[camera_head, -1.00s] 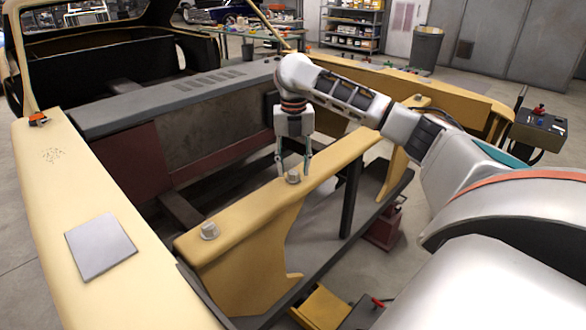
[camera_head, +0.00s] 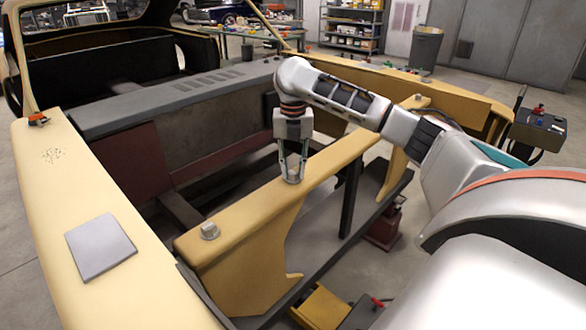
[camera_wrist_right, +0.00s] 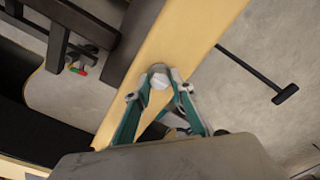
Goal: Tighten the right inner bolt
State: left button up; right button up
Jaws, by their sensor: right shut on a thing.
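A pale hex bolt (camera_head: 294,179) stands on the yellow crossbar (camera_head: 335,156) at the front of the car body. My right gripper (camera_head: 293,174) points down over this bolt and is shut on it. In the right wrist view the bolt head (camera_wrist_right: 159,81) sits between the fingertips, on the yellow bar (camera_wrist_right: 190,35). Another bolt (camera_head: 209,230) stands at the near left end of the crossbar, clear of the gripper. A further bolt (camera_head: 416,99) shows at the far end. My arm hides part of the bar between. My left gripper is not in view.
A grey square plate (camera_head: 100,247) lies on the left yellow fender (camera_head: 60,185). The engine bay behind the crossbar is open and mostly empty. A control box (camera_head: 538,130) stands at the right. In the right wrist view a hammer-like tool (camera_wrist_right: 262,78) lies on the floor.

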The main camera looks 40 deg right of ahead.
jog(key=m, duration=0.4)
jog(key=shift+m, duration=0.3)
jog(key=m, duration=0.4)
jog(key=shift+m, duration=0.3)
jog(key=m, duration=0.5)
jog(key=shift+w+r, duration=0.1)
jog(key=m, duration=0.3)
jog(key=shift+r+m, duration=0.1)
jog(key=shift+m, duration=0.4)
jog(key=o, duration=1.1)
jog(key=shift+o, duration=0.2)
